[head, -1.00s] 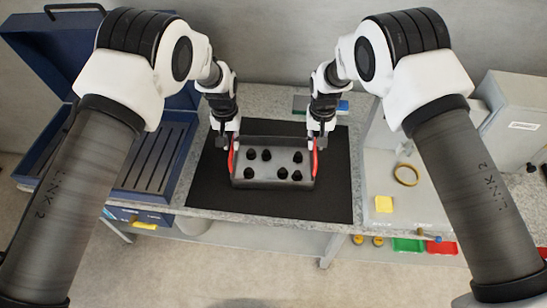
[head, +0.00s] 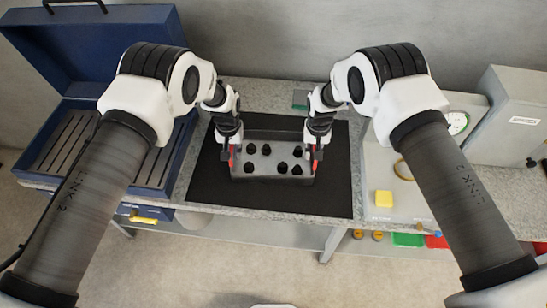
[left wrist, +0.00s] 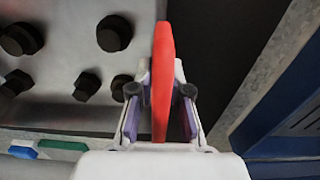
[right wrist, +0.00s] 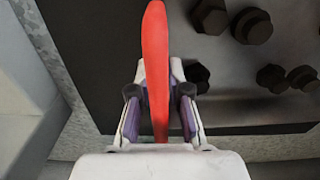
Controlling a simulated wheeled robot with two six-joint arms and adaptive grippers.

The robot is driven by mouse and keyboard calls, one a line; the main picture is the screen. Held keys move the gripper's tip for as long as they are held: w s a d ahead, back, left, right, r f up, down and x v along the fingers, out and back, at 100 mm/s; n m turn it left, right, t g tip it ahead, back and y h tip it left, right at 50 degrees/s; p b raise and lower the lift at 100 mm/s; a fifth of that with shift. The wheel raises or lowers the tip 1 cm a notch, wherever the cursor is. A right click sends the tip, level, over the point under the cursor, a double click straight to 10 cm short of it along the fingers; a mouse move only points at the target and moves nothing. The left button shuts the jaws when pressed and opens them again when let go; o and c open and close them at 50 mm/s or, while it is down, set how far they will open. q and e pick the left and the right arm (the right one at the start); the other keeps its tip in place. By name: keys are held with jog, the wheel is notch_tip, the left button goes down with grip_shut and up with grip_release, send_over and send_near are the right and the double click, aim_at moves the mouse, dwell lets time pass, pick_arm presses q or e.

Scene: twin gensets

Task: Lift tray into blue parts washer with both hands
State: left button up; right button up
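The grey metal tray (head: 272,178) holds several dark bolt-like parts and lies on a black mat (head: 335,195) on the bench. It has a red handle at each end. My left gripper (head: 229,158) is at the left handle. My right gripper (head: 316,155) is at the right handle.
A slatted rack (head: 60,140) shows inside the washer, partly hidden by my left arm. To the right are a yellow block (head: 384,198), a ring (head: 403,170) and a grey cabinet (head: 505,120). Green (head: 408,240) and red bins sit below. The mat's front is clear.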

pick_arm(q)
jog(key=shift+c, duration=0.4)
pick_arm(e)
jog(key=shift+c, duration=0.4)
pick_arm(q)
grip_shut()
pick_arm(e)
grip_shut()
pick_arm(q)
jog(key=shift+r, duration=0.15)
pick_arm(e)
jog(key=shift+r, duration=0.15)
